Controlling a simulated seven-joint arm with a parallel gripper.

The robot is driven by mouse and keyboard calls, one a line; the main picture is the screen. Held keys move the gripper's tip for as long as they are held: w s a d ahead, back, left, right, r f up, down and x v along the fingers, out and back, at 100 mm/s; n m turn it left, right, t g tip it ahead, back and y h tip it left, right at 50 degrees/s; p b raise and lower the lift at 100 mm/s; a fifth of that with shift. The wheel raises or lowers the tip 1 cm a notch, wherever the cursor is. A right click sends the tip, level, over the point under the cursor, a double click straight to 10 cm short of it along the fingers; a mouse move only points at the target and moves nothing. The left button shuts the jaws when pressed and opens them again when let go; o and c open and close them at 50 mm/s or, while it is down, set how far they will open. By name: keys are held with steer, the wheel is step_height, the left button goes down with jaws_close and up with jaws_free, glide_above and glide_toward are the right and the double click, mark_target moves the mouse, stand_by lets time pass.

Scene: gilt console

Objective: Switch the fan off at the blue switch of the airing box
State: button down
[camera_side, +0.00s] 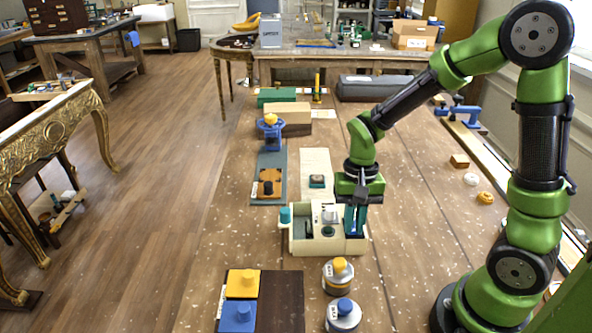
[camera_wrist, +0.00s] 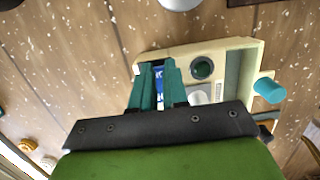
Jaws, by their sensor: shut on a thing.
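The airing box (camera_side: 299,247) is a cream box on the wooden table, with a round dark green part (camera_side: 328,231) in it and a teal knob (camera_side: 285,215) at its left side. In the wrist view the cream box (camera_wrist: 225,47) shows the dark round part (camera_wrist: 203,68) and the teal knob (camera_wrist: 270,90). My gripper (camera_side: 356,233) points down at the right end of the box. In the wrist view its teal fingers (camera_wrist: 158,66) are shut on the blue switch (camera_wrist: 159,76), which shows as a blue patch with white marks between them. The fingers hide most of the switch.
Two round pots with a yellow knob (camera_side: 340,265) and a blue knob (camera_side: 344,307) stand in front of the box. A dark board (camera_side: 281,302) with yellow and blue blocks lies at front left. Behind are a pale board (camera_side: 315,163) and a grey-blue board (camera_side: 270,160).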

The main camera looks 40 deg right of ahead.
steer(key=shift+s+a+f+g, duration=0.15)
steer(key=shift+s+f+g, duration=0.15)
steer(key=shift+s+f, duration=0.35)
steer(key=shift+w+d+r, duration=0.2)
steer(key=shift+w+d, duration=0.3)
steer(key=shift+d, duration=0.05)
steer(key=shift+r, duration=0.4)
steer(key=s+a+r+n+t, duration=0.1)
steer(key=r+t, duration=0.3)
steer(key=r, duration=0.4)
steer(key=s+a+r+n+t, duration=0.2)
steer(key=s+r+n+t, duration=0.2)
steer(key=r, duration=0.5)
steer(key=shift+s+a+r+t+y, duration=0.15)
steer(key=shift+s+a+t+y, duration=0.15)
steer(key=shift+t, duration=0.1)
